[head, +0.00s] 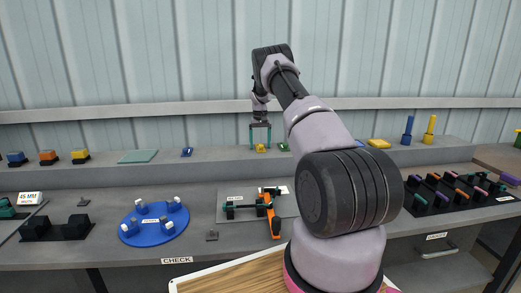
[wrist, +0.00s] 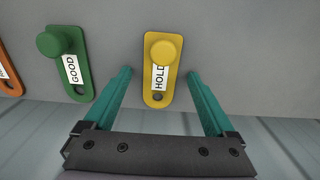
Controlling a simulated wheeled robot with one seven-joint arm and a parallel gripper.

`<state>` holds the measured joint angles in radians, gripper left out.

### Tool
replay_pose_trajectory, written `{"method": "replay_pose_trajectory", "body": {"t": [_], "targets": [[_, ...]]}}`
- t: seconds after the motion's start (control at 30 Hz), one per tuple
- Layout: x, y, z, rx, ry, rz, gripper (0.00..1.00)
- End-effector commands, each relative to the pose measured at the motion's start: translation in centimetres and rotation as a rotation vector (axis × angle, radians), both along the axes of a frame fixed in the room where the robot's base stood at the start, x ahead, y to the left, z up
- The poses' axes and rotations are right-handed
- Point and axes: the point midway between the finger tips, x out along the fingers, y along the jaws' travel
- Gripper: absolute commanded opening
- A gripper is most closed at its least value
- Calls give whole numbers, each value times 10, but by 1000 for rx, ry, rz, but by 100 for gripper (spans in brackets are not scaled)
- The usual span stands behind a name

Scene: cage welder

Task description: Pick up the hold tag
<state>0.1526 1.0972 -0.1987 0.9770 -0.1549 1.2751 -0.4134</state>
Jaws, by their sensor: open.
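The hold tag is a yellow plate with a round knob, a hole and a white label reading HOLD. In the wrist view the hold tag (wrist: 156,92) lies on the grey surface, between and beyond my fingertips. My gripper (wrist: 160,75) is open, with one teal finger on each side of the tag and no contact that I can see. In the head view my gripper (head: 260,146) is at the raised back shelf, with the small yellow tag (head: 261,148) between its fingers.
A green GOOD tag (wrist: 67,65) lies close to the left finger in the wrist view, with an orange tag (wrist: 8,75) beyond it. The surface right of the hold tag is clear. A blue fixture (head: 153,222) stands on the lower bench.

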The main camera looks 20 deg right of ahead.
Motion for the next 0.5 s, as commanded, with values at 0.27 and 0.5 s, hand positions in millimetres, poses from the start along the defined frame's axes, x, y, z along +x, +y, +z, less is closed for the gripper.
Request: {"method": "replay_pose_trajectory", "body": {"t": [0.27,0.5], "targets": [[0,0,1,0,0,0,14],[0,0,1,0,0,0,5]]}}
